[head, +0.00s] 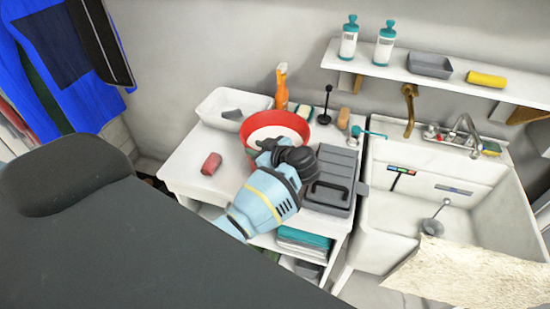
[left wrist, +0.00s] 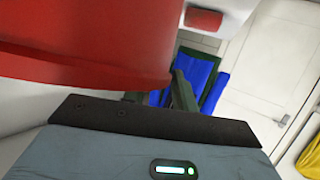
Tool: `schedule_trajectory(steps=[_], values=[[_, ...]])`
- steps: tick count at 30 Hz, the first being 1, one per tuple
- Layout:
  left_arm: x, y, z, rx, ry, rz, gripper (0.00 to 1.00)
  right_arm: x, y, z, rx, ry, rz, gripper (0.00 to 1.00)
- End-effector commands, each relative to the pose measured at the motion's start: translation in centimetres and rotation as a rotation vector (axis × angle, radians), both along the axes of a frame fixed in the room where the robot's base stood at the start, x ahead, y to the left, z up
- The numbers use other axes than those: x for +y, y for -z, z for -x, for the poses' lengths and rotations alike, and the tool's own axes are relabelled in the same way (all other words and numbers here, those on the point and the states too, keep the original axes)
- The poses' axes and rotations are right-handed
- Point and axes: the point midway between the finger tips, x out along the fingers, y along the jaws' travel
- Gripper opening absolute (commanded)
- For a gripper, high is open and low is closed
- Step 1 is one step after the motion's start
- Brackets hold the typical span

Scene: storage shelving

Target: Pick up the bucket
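The red bucket (head: 255,113) stands upright on the white table, with a pale inside. My left gripper (head: 270,148) is at its front right rim in the head view and covers part of it. In the left wrist view, the bucket (left wrist: 80,50) fills the upper left, with its rim edge close to the gripper. The left gripper's dark fingers (left wrist: 158,96) look apart, with blue cloth showing between them. One finger is partly hidden by the bucket. Whether they touch the rim, I cannot tell. My right gripper is in neither view.
A grey toolbox (head: 333,180) stands close right of the bucket on the white table (head: 190,165). A red block (head: 211,163), an orange spray bottle (head: 282,88) and a white tub (head: 215,103) surround it. A sink (head: 390,235) lies to the right, below a wall shelf (head: 400,72).

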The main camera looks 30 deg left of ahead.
Motion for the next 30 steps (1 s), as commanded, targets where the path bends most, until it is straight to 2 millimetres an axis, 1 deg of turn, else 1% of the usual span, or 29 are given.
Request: schedule_trajectory(steps=[4, 10, 30], values=[[-0.04, -0.03, -0.01, 0.0, 0.001, 0.0, 0.27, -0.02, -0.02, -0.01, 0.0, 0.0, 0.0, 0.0], [-0.05, -0.03, -0.01, 0.0, 0.001, 0.0, 0.01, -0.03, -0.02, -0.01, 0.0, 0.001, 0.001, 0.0], [-0.11, 0.18, 0.05, 0.003, 0.001, 0.002, 0.0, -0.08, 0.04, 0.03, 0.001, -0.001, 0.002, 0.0]])
